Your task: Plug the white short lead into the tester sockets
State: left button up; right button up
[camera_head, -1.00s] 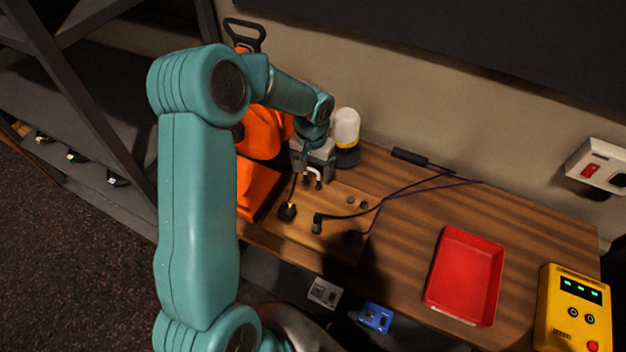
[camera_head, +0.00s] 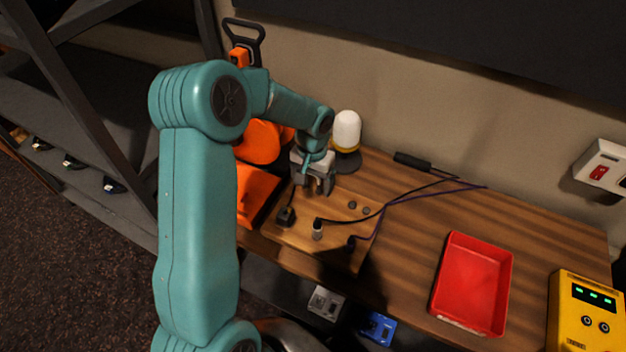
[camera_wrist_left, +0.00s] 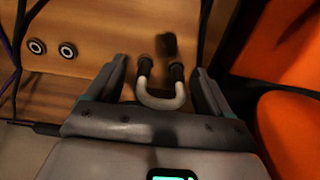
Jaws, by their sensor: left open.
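The white short lead (camera_wrist_left: 161,102) is a small U-shaped loop with two black plug ends. In the wrist view it stands at the wooden board, between the fingers of my left gripper (camera_wrist_left: 160,74). The fingers are open, one on each side, with gaps to the lead. In the head view my left gripper (camera_head: 316,186) is low over the board and hides most of the lead. The yellow tester (camera_head: 565,318) stands at the right edge, with green lights and two round sockets (camera_head: 595,324) on its face. My right gripper is out of view.
A red tray (camera_head: 472,285) lies between the board and the tester. Dark cables (camera_head: 400,192) cross the desk. Two round sockets (camera_wrist_left: 52,48) sit on the board beside the lead. A white-topped lamp (camera_head: 346,130) and orange objects (camera_head: 258,188) stand close to my left gripper.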

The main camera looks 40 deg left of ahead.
pick_arm(q)
jog(key=shift+a+f, duration=0.1)
dwell(0.7)
jog(key=c, duration=1.4)
jog(key=shift+r+p, duration=1.8)
jog(key=shift+r, duration=1.3)
